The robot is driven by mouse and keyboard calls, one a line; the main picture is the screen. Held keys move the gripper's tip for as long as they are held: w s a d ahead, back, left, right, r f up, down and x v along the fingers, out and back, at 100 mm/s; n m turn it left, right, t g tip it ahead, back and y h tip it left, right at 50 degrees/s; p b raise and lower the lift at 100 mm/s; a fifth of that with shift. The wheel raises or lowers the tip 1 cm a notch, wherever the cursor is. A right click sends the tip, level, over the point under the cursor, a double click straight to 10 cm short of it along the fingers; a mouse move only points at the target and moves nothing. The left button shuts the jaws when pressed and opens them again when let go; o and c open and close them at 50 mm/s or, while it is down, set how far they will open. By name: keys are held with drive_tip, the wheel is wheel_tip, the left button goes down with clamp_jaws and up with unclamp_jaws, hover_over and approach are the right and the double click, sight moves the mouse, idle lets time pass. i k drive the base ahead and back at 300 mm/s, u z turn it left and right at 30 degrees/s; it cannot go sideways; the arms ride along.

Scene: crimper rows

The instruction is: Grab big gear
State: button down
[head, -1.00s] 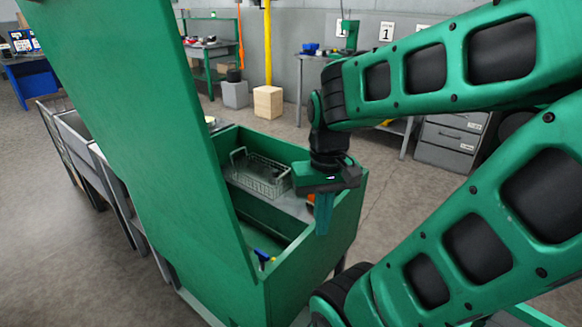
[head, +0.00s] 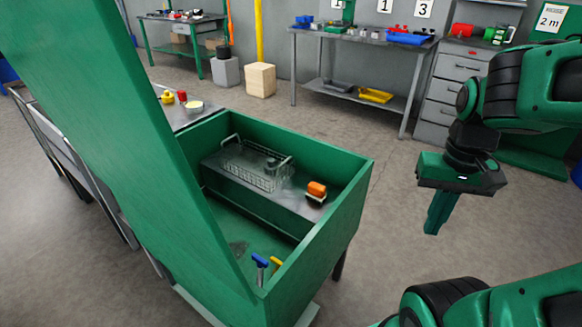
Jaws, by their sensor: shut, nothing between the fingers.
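No big gear can be made out clearly. A wire basket (head: 258,172) sits on the grey shelf inside the green open-topped box (head: 318,255), with small grey metal parts in it, too small to identify.
An orange brush (head: 316,192) lies on the box shelf. Blue (head: 260,264) and yellow (head: 276,264) handles stand near its front wall. The tall green lid (head: 130,130) blocks the left.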

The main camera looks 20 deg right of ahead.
sight(269, 169)
drive_tip(key=z, duration=0.05)
drive_tip(key=k, duration=0.5)
drive_tip(key=z, duration=0.95)
drive_tip(key=i, duration=1.55)
drive_tip(key=u, duration=2.7)
